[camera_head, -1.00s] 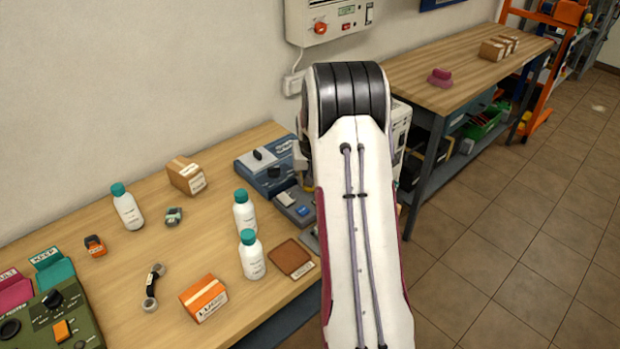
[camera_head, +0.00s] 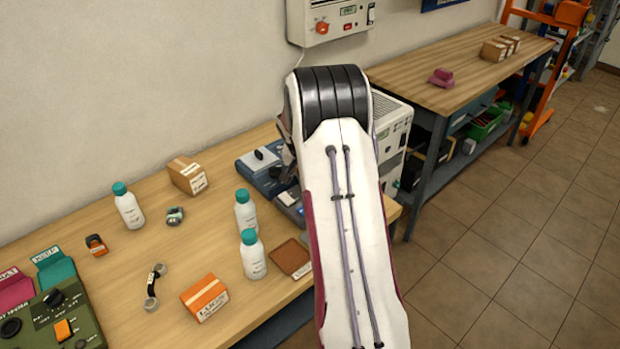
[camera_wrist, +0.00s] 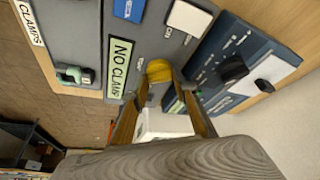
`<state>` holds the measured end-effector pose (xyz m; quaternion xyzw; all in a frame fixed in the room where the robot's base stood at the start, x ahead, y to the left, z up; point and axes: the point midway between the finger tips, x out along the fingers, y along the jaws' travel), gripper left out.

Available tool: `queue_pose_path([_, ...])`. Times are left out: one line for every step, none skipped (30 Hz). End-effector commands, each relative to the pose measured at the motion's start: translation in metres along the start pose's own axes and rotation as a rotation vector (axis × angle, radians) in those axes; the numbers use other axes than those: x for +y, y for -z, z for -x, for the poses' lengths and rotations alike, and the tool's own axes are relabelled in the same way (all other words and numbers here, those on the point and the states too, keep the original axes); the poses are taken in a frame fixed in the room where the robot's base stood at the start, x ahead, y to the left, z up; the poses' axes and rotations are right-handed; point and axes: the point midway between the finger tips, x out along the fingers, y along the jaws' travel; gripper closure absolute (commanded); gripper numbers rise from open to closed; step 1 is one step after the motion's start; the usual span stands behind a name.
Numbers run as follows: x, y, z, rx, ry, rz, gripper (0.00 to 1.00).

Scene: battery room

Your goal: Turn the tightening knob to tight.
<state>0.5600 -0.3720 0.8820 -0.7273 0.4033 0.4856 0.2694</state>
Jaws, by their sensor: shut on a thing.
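In the wrist view, my gripper (camera_wrist: 158,82) is shut on a yellow rounded thing (camera_wrist: 159,69), beside the "NO CLAMP" label (camera_wrist: 121,67). I cannot tell whether this yellow thing is the tightening knob. A black knob (camera_wrist: 233,68) sits on the blue box (camera_wrist: 215,50) right of my gripper, apart from the fingers. The head view also shows the black knob (camera_head: 260,154) on the blue box (camera_head: 250,168). There my fingertips and the yellow thing are hidden by my arm.
White bottles (camera_head: 246,212) (camera_head: 253,256) with teal caps stand left of my arm. A brown tray (camera_head: 289,257), an orange box (camera_head: 204,297) and a green tester (camera_head: 62,318) lie on the bench. A white machine (camera_head: 393,140) stands behind my arm.

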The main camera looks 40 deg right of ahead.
Motion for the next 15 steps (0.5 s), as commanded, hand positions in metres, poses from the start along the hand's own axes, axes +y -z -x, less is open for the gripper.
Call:
queue_pose_path([-0.0009, -0.0003, 0.0000, 0.000, -0.009, -0.018, 0.94])
queue_pose_path([-0.0013, -0.0002, 0.0001, 0.000, -0.013, -0.031, 0.94])
queue_pose_path([-0.0016, -0.0001, 0.0001, 0.000, -0.020, -0.047, 0.94])
queue_pose_path([-0.0016, -0.0002, 0.0001, 0.000, -0.026, -0.060, 0.94])
queue_pose_path([-0.0016, -0.0002, 0.0002, 0.000, -0.031, -0.073, 0.94])
queue_pose_path([-0.0017, -0.0002, 0.0001, 0.000, -0.038, -0.092, 0.94])
queue_pose_path([-0.0019, -0.0001, 0.0001, 0.000, -0.044, -0.105, 0.94])
queue_pose_path([-0.0020, 0.0000, 0.0001, 0.000, -0.050, -0.119, 0.94])
queue_pose_path([-0.0020, 0.0001, 0.0001, 0.000, -0.058, -0.138, 0.94])
queue_pose_path([-0.0022, 0.0002, 0.0000, 0.000, -0.064, -0.152, 0.94])
queue_pose_path([-0.0025, 0.0001, -0.0001, 0.000, -0.069, -0.166, 0.94])
queue_pose_path([-0.0026, -0.0003, -0.0003, -0.001, -0.078, -0.187, 0.94])
queue_pose_path([-0.0028, -0.0004, -0.0003, -0.001, -0.085, -0.202, 0.94])
queue_pose_path([-0.0032, -0.0001, -0.0003, 0.000, -0.090, -0.216, 0.94])
queue_pose_path([-0.0034, 0.0001, -0.0002, 0.000, -0.099, -0.236, 0.94])
